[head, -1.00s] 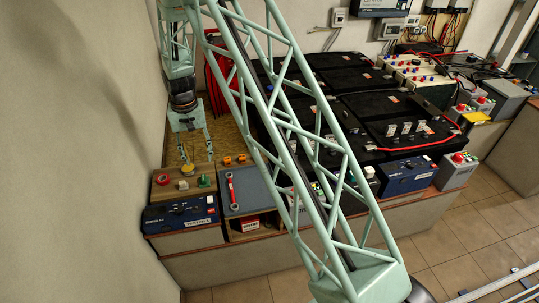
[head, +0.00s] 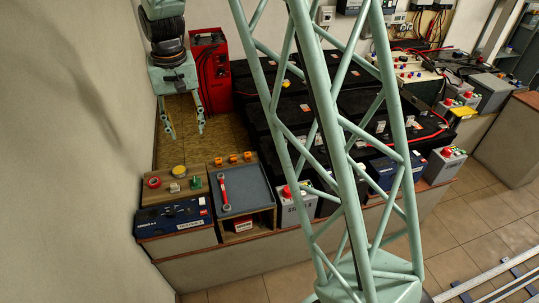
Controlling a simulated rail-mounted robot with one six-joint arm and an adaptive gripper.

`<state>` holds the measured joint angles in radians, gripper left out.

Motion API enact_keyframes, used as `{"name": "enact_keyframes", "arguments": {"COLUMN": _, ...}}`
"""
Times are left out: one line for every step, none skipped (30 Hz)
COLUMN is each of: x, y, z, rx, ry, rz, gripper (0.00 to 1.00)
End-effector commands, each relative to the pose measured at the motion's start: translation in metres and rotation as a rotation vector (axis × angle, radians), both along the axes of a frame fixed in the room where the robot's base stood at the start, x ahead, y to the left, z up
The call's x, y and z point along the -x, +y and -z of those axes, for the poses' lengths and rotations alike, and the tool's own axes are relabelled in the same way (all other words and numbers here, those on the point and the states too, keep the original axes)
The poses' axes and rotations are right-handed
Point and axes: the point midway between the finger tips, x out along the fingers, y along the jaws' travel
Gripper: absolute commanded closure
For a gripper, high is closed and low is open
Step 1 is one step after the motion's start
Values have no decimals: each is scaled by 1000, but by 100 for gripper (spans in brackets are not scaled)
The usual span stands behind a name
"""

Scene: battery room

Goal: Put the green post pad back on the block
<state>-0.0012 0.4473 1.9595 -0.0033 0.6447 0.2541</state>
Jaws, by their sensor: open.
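My gripper (head: 186,132) is open and empty, fingers pointing down, above and behind the block, apart from all pieces.
A grey tray with a red-ended wrench (head: 224,194) stands right of the block, with orange pieces (head: 232,158) behind it. A red case (head: 210,70) stands close right of my gripper. Black batteries fill the right. Brown board (head: 220,132) lies bare behind the block.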

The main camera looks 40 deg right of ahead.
Motion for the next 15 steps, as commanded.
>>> {"name": "enact_keyframes", "arguments": {"x": 7, "y": 0, "z": -11, "rx": 0, "ry": -6, "rz": -4, "gripper": 60}}
{"name": "enact_keyframes", "arguments": {"x": 11, "y": 0, "z": -17, "rx": 0, "ry": -10, "rz": -7, "gripper": 60}}
{"name": "enact_keyframes", "arguments": {"x": 16, "y": 0, "z": -24, "rx": 1, "ry": -13, "rz": -11, "gripper": 60}}
{"name": "enact_keyframes", "arguments": {"x": 20, "y": 0, "z": -29, "rx": 1, "ry": -16, "rz": -14, "gripper": 60}}
{"name": "enact_keyframes", "arguments": {"x": 24, "y": 0, "z": -35, "rx": 1, "ry": -20, "rz": -17, "gripper": 60}}
{"name": "enact_keyframes", "arguments": {"x": 30, "y": 0, "z": -41, "rx": 2, "ry": -22, "rz": -20, "gripper": 60}}
{"name": "enact_keyframes", "arguments": {"x": 34, "y": 0, "z": -47, "rx": 2, "ry": -25, "rz": -22, "gripper": 60}}
{"name": "enact_keyframes", "arguments": {"x": 38, "y": 0, "z": -52, "rx": 2, "ry": -28, "rz": -25, "gripper": 60}}
{"name": "enact_keyframes", "arguments": {"x": 43, "y": 0, "z": -59, "rx": 2, "ry": -32, "rz": -28, "gripper": 60}}
{"name": "enact_keyframes", "arguments": {"x": 48, "y": 0, "z": -63, "rx": 3, "ry": -34, "rz": -31, "gripper": 60}}
{"name": "enact_keyframes", "arguments": {"x": 52, "y": 0, "z": -68, "rx": 3, "ry": -37, "rz": -34, "gripper": 60}}
{"name": "enact_keyframes", "arguments": {"x": 58, "y": 0, "z": -75, "rx": 4, "ry": -41, "rz": -38, "gripper": 60}}
{"name": "enact_keyframes", "arguments": {"x": 62, "y": 0, "z": -79, "rx": 5, "ry": -44, "rz": -41, "gripper": 60}}
{"name": "enact_keyframes", "arguments": {"x": 67, "y": 0, "z": -84, "rx": 5, "ry": -47, "rz": -44, "gripper": 60}}
{"name": "enact_keyframes", "arguments": {"x": 73, "y": 0, "z": -90, "rx": 6, "ry": -50, "rz": -47, "gripper": 60}}
